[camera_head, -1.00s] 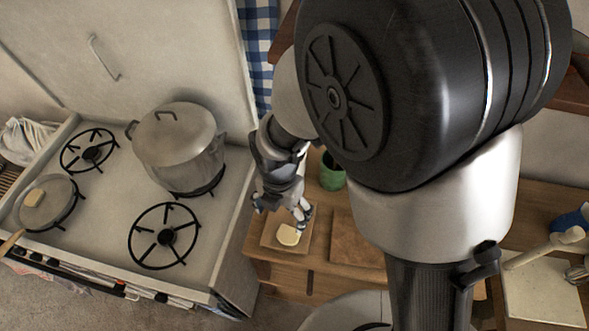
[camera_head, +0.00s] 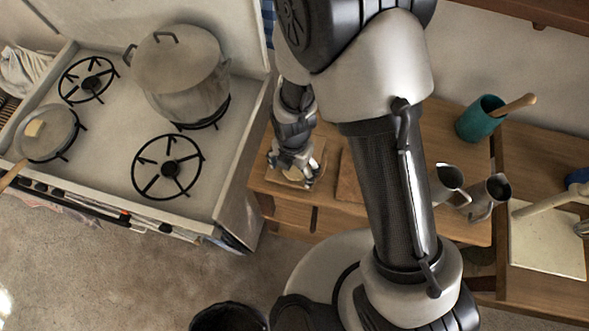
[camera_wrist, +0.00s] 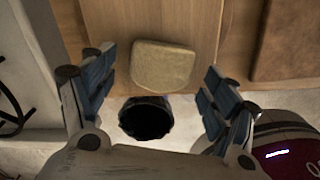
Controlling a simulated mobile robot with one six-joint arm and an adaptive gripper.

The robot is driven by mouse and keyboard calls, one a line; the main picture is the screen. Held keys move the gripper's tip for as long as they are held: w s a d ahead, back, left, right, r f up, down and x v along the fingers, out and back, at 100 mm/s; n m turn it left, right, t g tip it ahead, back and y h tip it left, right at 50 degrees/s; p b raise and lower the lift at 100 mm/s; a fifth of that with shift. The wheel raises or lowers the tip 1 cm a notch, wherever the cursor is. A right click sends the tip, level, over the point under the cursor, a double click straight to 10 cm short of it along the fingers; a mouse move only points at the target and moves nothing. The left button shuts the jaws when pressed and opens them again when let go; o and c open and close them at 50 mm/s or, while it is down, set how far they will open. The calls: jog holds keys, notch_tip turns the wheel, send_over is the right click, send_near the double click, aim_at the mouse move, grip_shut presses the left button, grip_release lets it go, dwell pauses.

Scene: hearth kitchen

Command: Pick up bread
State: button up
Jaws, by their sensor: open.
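The bread (camera_wrist: 163,66) is a pale tan slice with rounded corners, lying flat on a light wooden board (camera_wrist: 110,25) in the wrist view. My gripper (camera_wrist: 158,85) is open, with one finger on each side of the slice and a gap showing on both sides. In the head view my gripper (camera_head: 293,165) points down over the bread (camera_head: 294,174), which the fingers partly hide. Whether the fingertips are at the slice's height is unclear.
A darker board (camera_head: 348,180) lies just right of the bread. The stove with a large pot (camera_head: 180,75) and a pan (camera_head: 45,140) stands left. A black bin (camera_head: 228,317) is on the floor.

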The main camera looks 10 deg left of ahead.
jog(key=c, duration=0.9)
